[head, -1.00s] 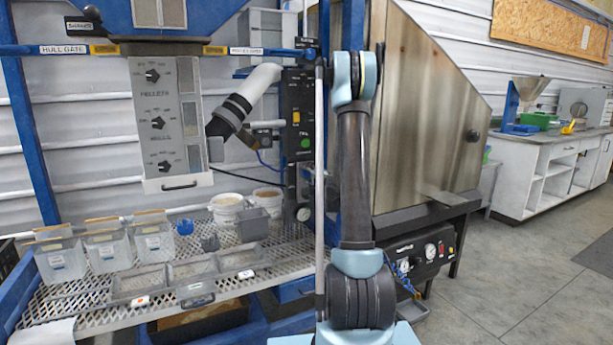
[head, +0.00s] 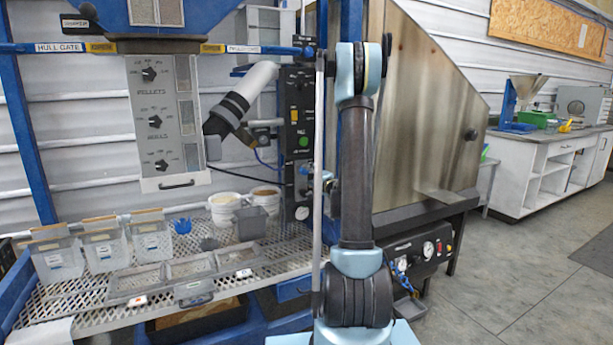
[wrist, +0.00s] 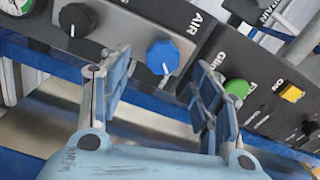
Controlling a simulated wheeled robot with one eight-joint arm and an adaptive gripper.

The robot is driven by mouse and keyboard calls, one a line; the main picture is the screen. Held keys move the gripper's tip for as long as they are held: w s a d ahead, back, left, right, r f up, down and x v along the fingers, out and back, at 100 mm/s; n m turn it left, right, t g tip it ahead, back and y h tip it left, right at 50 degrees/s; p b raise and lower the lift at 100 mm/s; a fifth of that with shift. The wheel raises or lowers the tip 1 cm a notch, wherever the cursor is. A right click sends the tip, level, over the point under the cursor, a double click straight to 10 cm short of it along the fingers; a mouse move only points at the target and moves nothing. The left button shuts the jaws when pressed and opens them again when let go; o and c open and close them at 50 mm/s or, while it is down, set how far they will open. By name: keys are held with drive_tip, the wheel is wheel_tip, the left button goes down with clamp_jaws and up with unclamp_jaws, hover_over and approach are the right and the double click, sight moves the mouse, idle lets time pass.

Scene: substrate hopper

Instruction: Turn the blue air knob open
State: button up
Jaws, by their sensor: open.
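The blue air knob (wrist: 163,57) sits on a dark panel marked AIR in the wrist view, with a white pointer line on its face. My gripper (wrist: 165,72) is open, one finger to the left of the knob and one to the right. The fingers appear clear of the knob, though the exact depth gap cannot be told. In the head view, the black control panel (head: 294,100) stands left of my arm, and light-blue parts show beside its lower half. My arm and a pole hide most of the gripper there.
A black knob (wrist: 77,19) lies left of the blue knob. A green button (wrist: 237,89) and a yellow button (wrist: 291,93) lie right, close to the right finger. A metal cabinet (head: 420,120) stands right of the arm; bins line the mesh shelf.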

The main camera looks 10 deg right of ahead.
drive_tip(key=v, duration=0.6)
drive_tip(key=shift+a, duration=0.1)
drive_tip(key=s+a+f+n+g+y, duration=0.1)
drive_tip(key=s+a+n+g, duration=0.4)
drive_tip(key=s, duration=0.5)
drive_tip(key=s+a+n+g, duration=0.4)
drive_tip(key=s+a, duration=0.3)
drive_tip(key=s, duration=0.3)
drive_tip(key=s+d+f+n+g+h, duration=0.1)
drive_tip(key=s+d+f+g+h, duration=0.1)
drive_tip(key=s, duration=0.6)
drive_tip(key=s+d+f+n+g+h, duration=0.1)
drive_tip(key=s+d+f+g+h, duration=0.1)
drive_tip(key=s, duration=0.6)
drive_tip(key=s+d+f+n+g+h, duration=0.1)
drive_tip(key=s+d+f, duration=0.3)
drive_tip(key=s, duration=0.5)
drive_tip(key=shift+f+g+h, duration=0.35)
drive_tip(key=shift+g+h, duration=0.15)
drive_tip(key=shift+h, duration=0.3)
